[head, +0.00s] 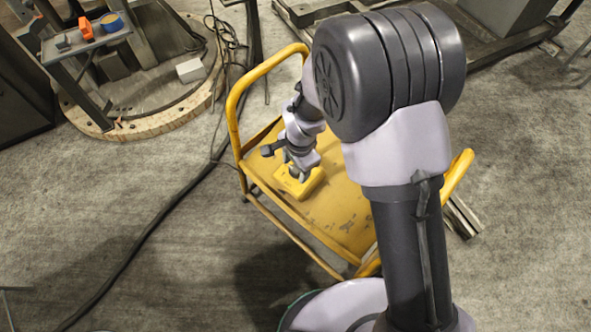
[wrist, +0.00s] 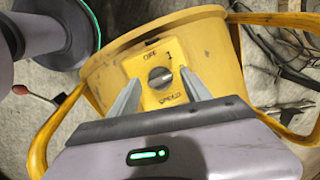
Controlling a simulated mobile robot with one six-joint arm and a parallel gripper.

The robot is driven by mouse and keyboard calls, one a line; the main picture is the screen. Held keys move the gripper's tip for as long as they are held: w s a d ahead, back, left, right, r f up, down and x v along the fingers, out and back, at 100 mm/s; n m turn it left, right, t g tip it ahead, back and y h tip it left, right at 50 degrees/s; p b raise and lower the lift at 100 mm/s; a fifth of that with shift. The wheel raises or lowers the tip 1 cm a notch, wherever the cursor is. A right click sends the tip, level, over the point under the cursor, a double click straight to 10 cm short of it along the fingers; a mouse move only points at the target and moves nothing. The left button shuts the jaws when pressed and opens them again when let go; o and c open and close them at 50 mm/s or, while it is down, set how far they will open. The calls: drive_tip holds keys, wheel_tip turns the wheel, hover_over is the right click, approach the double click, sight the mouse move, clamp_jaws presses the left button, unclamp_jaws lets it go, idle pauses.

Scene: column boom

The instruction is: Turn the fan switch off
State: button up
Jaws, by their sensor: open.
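The fan switch is a yellow box (head: 299,186) on the yellow cart in the head view. In the wrist view, the box face (wrist: 151,63) carries a round grey knob (wrist: 160,77) with a bar across it. Black lettering lies above and below the knob, with a mark like a 1 at upper right; I cannot read it surely. My gripper (wrist: 160,79) is open, with one finger on each side of the knob. I cannot tell whether the fingers touch it. In the head view, my gripper (head: 296,174) points down over the box and partly hides it.
The yellow cart (head: 338,213) has raised tube handles at both ends. A dark cable (head: 150,233) runs over the floor to its left. A small shelf (head: 85,42) with orange and blue items stands at upper left. The concrete floor at lower left is mostly clear.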

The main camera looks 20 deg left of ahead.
drive_tip(key=shift+f, duration=0.5)
drive_tip(key=shift+c, duration=0.5)
clamp_jaws()
